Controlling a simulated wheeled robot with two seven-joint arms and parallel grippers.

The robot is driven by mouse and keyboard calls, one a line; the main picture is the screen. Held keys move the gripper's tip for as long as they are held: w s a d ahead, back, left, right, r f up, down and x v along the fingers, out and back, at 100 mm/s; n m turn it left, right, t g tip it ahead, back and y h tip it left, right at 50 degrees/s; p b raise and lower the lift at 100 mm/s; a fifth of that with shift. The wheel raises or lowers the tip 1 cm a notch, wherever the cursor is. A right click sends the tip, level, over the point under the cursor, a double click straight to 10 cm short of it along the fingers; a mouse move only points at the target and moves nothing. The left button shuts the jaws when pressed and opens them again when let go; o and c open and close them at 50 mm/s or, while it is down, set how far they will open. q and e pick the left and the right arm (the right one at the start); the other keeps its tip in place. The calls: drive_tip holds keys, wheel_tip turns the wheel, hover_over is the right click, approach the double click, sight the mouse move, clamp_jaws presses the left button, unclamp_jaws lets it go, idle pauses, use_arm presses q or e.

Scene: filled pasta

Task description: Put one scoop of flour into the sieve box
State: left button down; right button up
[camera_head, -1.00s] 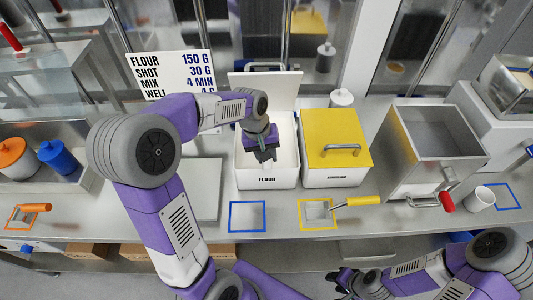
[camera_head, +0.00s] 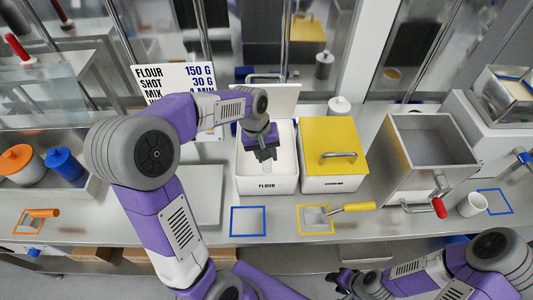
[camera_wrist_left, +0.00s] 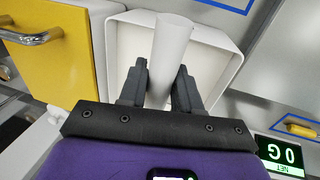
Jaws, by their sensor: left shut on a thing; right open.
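The white flour box (camera_head: 267,186), labelled FLOUR, stands on the bench with its lid (camera_head: 272,99) tipped up behind it. My left gripper (camera_head: 264,154) is over the open box, pointing down. In the left wrist view, my left gripper (camera_wrist_left: 160,92) is shut on a white cylinder (camera_wrist_left: 172,45), and the box's white rim (camera_wrist_left: 226,78) is beyond it. A scoop bowl and the flour level cannot be made out. An open grey metal box (camera_head: 430,142), perhaps the sieve box, stands at the right. My right gripper (camera_head: 340,279) is open and empty at the front edge.
A yellow-lidded box (camera_head: 332,146) stands close right of the flour box. A yellow-handled scoop (camera_head: 345,208) lies by the yellow square. The blue square (camera_head: 248,221) is empty. A white cup (camera_head: 472,204) stands right of the grey box. A display (camera_wrist_left: 281,153) reads 0 G.

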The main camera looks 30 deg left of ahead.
use_arm(q)
drive_tip(key=shift+r+p, duration=2.6)
drive_tip(key=shift+r, duration=0.75)
drive_tip(key=shift+f, duration=0.1)
